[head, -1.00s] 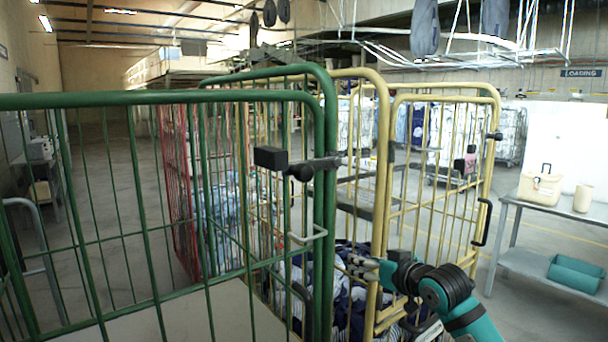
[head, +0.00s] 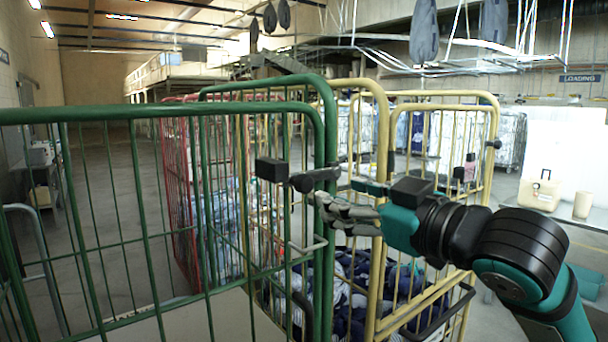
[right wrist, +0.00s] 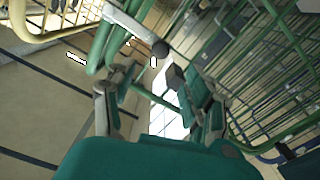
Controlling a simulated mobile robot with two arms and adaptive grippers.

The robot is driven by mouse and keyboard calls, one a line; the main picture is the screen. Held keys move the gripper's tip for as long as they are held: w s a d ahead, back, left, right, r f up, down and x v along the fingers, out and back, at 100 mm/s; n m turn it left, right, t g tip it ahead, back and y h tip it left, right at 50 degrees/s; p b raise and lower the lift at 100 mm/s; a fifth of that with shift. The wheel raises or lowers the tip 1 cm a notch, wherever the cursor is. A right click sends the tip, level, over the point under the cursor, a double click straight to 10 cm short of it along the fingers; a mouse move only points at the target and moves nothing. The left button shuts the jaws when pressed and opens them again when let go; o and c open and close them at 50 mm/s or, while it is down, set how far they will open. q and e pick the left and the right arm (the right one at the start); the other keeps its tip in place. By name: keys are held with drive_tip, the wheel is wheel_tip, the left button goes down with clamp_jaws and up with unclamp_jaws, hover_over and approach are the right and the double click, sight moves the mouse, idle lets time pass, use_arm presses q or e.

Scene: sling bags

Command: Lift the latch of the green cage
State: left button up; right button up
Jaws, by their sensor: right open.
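The green cage (head: 150,110) stands at the left and centre of the head view, with a tall barred front. Its latch (head: 315,180) is a dark bar with a rounded end at the corner post, beside a black block (head: 271,169). My right gripper (head: 338,198) is open and empty, just right of and slightly below the latch bar. In the right wrist view the latch bar (right wrist: 135,30) and the black block (right wrist: 175,76) lie beyond my open fingers (right wrist: 160,105). Contact cannot be told. My left gripper is not in view.
A yellow cage (head: 384,130) with dark and white cloth in it stands right behind the green one, close to my right arm. A red cage (head: 180,190) is farther back. A table with a beige case (head: 540,192) is at the right. Open floor lies at the left.

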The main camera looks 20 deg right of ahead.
sight(307, 183)
drive_tip(key=p+x, duration=0.2)
drive_tip(key=x, duration=0.8)
drive_tip(key=shift+w+a+p, duration=0.15)
drive_tip(key=shift+w+p, duration=0.15)
drive_tip(key=shift+p, duration=0.1)
clamp_jaws()
